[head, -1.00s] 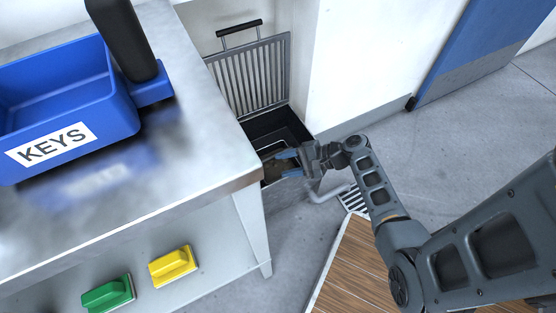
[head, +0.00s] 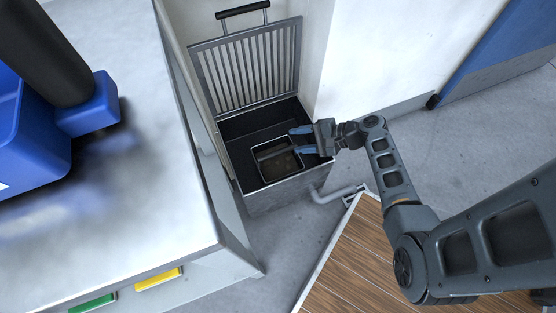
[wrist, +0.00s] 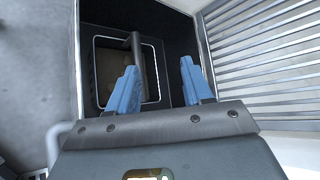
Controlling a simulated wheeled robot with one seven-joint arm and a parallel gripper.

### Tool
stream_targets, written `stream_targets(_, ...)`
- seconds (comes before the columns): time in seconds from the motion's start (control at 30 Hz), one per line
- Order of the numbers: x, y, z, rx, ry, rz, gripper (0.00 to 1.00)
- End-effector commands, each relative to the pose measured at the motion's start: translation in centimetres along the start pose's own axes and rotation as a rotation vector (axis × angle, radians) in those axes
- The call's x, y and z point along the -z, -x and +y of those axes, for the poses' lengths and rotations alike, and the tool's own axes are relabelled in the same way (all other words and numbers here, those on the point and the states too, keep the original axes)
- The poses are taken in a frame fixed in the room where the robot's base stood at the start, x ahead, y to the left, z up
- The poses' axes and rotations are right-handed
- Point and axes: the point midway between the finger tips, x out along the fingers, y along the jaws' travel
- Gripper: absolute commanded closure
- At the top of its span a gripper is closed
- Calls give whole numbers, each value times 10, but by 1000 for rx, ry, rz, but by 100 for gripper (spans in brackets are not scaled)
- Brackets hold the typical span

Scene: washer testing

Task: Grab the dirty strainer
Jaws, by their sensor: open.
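The dirty strainer (head: 279,164) is a rectangular basket with a light rim and brownish inside. It sits in the dark open box (head: 236,132) against the back wall. My gripper (head: 298,140) is open and empty, above the box at the strainer's right side. I cannot tell whether a finger touches the strainer.
The slatted lid (head: 248,68) stands open behind the box. A metal table (head: 130,190) with a blue bin (head: 35,140) stands close on the left. A pipe (head: 335,193) runs beside the box at front right. A wooden platform (head: 350,260) lies in front.

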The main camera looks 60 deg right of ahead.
Motion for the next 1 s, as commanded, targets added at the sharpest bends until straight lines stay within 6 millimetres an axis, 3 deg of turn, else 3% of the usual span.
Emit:
stream_targets(0.5, 36, -36, 52, 0, 0, 0, 50)
stream_targets(0.73, 40, -46, 56, 0, 0, 0, 50)
stream_targets(1.0, 39, -73, 56, -1, 0, -1, 50)
